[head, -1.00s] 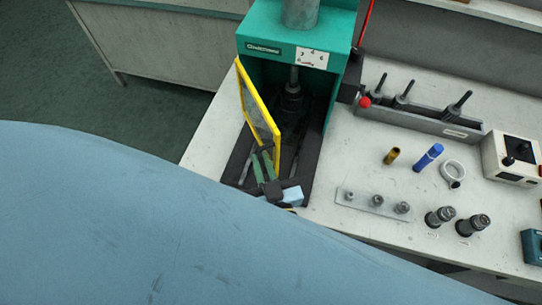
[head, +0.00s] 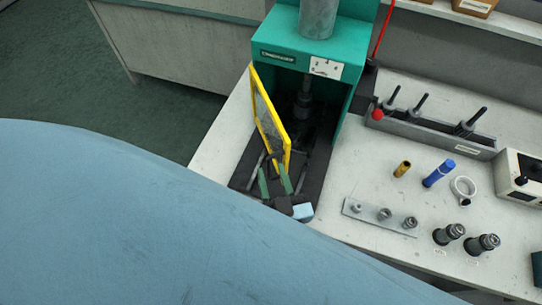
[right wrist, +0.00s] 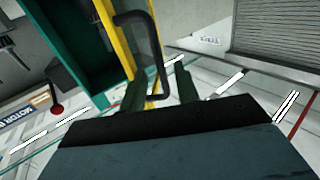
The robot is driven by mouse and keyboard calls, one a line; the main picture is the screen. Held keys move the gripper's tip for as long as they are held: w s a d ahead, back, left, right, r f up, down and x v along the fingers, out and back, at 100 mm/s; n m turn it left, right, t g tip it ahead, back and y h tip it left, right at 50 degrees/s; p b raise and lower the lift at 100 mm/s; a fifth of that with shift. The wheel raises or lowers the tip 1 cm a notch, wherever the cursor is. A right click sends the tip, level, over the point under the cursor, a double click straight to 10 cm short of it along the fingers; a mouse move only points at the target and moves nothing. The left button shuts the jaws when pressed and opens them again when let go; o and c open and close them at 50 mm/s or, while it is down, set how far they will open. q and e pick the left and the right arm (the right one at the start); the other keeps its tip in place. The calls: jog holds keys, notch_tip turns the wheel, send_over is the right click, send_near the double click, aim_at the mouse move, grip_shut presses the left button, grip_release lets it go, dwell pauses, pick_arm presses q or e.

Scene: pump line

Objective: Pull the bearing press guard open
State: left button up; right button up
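The bearing press (head: 281,60) is a green housing with a dark opening. Its guard (head: 272,122) is a yellow-framed clear panel, hinged at the left of the opening and swung out towards the front, so the opening shows from the right. In the right wrist view a dark bent handle (right wrist: 155,42) stands out from the yellow frame (right wrist: 113,30). My right gripper (head: 274,178) is in front of the guard's free edge, its green fingers apart. In the right wrist view its fingers (right wrist: 160,92) lie either side of the handle's near end, with gaps. My left gripper is not in view.
Right of the press are a grey rack (head: 435,132) with upright tools, a red knob (head: 377,114), a brass sleeve (head: 402,168), a blue cylinder (head: 438,174), a ring (head: 463,188) and a plate with fittings (head: 380,215). The bench (head: 218,140) is clear left of the press.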

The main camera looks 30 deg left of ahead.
jog(key=v, duration=1.1)
jog(key=shift+s+d, duration=0.25)
jog(key=shift+d, duration=0.05)
